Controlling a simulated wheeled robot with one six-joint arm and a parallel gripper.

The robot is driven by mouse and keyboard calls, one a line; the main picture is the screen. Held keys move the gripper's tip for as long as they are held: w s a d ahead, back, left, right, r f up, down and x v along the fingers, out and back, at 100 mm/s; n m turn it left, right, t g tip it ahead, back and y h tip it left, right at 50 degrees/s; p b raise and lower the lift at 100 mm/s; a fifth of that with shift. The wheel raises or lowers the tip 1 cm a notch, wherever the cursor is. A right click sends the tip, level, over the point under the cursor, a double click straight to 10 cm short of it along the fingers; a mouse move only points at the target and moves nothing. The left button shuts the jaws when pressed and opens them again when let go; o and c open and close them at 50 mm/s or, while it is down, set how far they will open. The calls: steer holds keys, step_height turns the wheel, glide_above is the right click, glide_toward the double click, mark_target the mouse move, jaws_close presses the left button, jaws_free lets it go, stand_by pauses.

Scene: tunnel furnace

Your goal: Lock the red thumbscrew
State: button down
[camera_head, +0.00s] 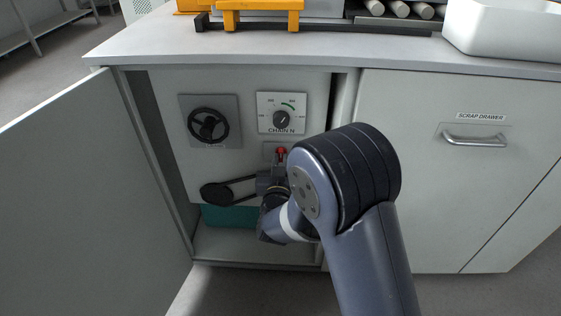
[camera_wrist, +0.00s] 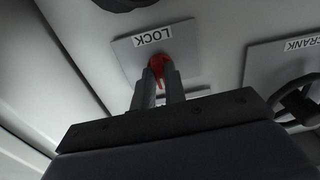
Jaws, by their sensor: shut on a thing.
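The red thumbscrew (camera_head: 282,152) sits on a small grey plate inside the open cabinet, below the chain dial. In the wrist view the red thumbscrew (camera_wrist: 160,64) shows between my fingertips, in front of the plate labelled LOCK (camera_wrist: 152,40). My gripper (camera_wrist: 158,76) is shut on the red thumbscrew from both sides. In the head view my gripper (camera_head: 279,164) is partly hidden by my own arm, and only the top of the thumbscrew shows.
A black handwheel (camera_head: 208,125) is on the panel at upper left. A chain dial (camera_head: 281,119) is directly above the thumbscrew. The open cabinet door (camera_head: 90,200) stands at left; the scrap drawer handle (camera_head: 474,139) is at right.

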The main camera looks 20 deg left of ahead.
steer(key=shift+f, duration=0.1)
steer(key=c, duration=1.5)
jaws_free()
steer(key=shift+o, duration=0.2)
steer(key=p+v, duration=0.2)
steer(key=v, duration=0.9)
steer(key=shift+p, duration=0.3)
steer(key=shift+w+a, duration=0.1)
steer(key=shift+w, duration=0.1)
steer(key=b+x, duration=0.2)
steer(key=x, duration=0.8)
steer(key=shift+w+b, duration=0.3)
steer(key=shift+w, duration=0.05)
steer(key=shift+s, duration=0.1)
